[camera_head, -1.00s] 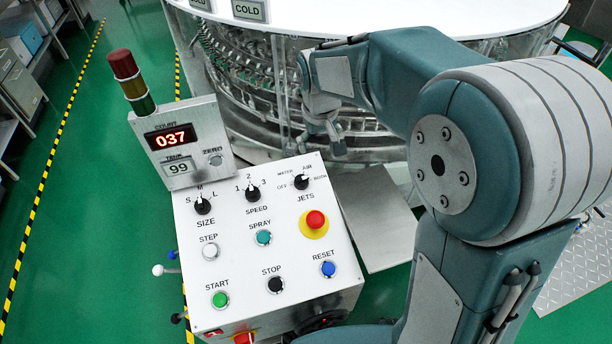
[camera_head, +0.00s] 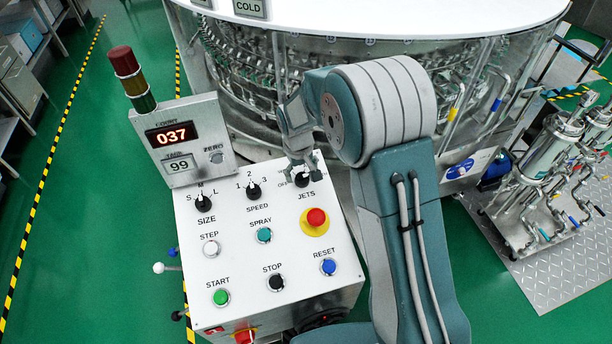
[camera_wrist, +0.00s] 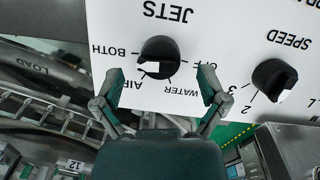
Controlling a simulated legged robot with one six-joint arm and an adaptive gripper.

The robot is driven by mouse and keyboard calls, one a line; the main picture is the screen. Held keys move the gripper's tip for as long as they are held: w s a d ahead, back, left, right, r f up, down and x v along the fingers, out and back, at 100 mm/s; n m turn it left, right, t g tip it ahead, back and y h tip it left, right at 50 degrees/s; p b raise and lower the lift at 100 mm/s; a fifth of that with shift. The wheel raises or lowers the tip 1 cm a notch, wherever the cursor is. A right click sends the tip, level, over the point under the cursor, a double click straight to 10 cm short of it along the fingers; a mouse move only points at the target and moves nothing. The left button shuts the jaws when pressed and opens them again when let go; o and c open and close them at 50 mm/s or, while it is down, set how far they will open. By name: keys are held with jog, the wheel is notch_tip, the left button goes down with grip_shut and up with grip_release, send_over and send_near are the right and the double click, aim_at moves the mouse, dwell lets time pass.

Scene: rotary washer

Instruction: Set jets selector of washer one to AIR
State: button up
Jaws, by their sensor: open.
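The jets selector (camera_head: 302,180) is a black knob at the upper right of the white control panel (camera_head: 235,235). In the wrist view the same knob (camera_wrist: 160,56) appears upside down, with OFF, WATER, AIR and BOTH around it. Its white pointer mark slants down-left, towards the AIR label side. My gripper (camera_wrist: 161,78) is open, its fingers on either side of the knob and a little below it in the picture. No contact shows. In the head view my gripper (camera_head: 302,163) is over the selector and partly hides its labels.
The speed knob (camera_head: 253,190) is close left of the selector, and the red emergency button (camera_head: 316,217) sits below it. The count display box (camera_head: 183,141) rises at the panel's upper left. The round washer (camera_head: 250,80) stands behind.

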aim_at(303, 180)
jog(key=shift+f, duration=0.95)
jog(key=c, duration=1.1)
jog(key=n+t+h, duration=0.1)
jog(key=n, duration=0.4)
jog(key=shift+s+f+n, duration=0.1)
jog(key=shift+n, duration=0.2)
jog(key=shift+s+f+n+t+h, duration=0.15)
jog(key=shift+n+t, duration=0.15)
jog(key=shift+n, duration=0.95)
jog(key=shift+r+n+t+h, duration=0.15)
jog(key=shift+n+t, duration=0.15)
jog(key=shift+n, duration=0.95)
jog(key=shift+f, duration=0.1)
